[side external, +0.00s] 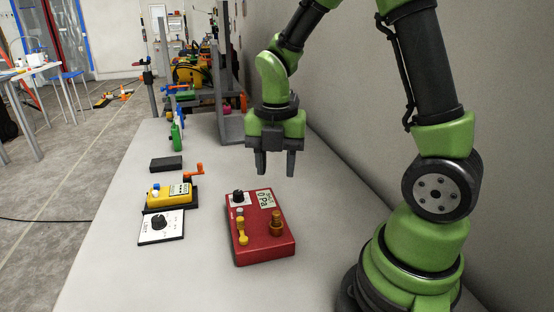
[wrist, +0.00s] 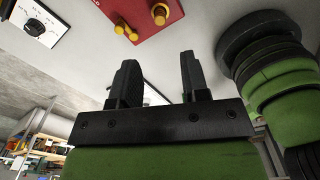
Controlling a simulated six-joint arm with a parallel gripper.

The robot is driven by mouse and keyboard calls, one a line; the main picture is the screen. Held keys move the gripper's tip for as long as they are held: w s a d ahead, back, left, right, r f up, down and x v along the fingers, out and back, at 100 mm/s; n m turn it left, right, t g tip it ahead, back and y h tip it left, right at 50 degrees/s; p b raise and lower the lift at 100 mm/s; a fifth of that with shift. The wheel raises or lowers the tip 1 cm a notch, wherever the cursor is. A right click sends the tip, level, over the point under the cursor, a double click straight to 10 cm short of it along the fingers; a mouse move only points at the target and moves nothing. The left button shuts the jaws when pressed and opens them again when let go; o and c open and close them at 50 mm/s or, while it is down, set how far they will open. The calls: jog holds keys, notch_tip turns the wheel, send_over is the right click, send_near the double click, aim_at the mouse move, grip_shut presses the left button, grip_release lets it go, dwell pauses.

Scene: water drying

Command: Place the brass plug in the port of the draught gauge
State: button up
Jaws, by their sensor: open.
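The draught gauge is a red box (side external: 262,250) with a small display reading in Pa, lying on the bench; part of it shows at the top of the wrist view (wrist: 170,28). A brass plug (side external: 277,220) stands upright on the right part of its top face; it seems to show in the wrist view (wrist: 160,14). Yellow fittings (side external: 241,226) stand on the left part of the face; I cannot tell which one is the port. My gripper (side external: 276,170) is open and empty, pointing down above and behind the gauge, apart from it.
Left of the gauge are a white panel with a black knob (side external: 172,235), a yellow device (side external: 164,196) with an orange crank, and a black block (side external: 166,163). A grey frame (side external: 228,125) stands behind. A wall runs along the right. The bench in front of the gauge is clear.

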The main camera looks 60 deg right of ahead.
jog(key=s+a+r+m+t+y, duration=0.1)
jog(key=s+a+r+m+t, duration=0.2)
jog(key=m, duration=1)
jog(key=s+a+r+m+t+y, duration=0.1)
jog(key=s+a+r+m+t, duration=0.3)
jog(key=s+r+m, duration=0.3)
notch_tip(320, 180, up, 3)
jog(key=m, duration=0.6)
jog(key=shift+s+a+r+m, duration=0.15)
jog(key=shift+a+m, duration=0.15)
dwell(0.3)
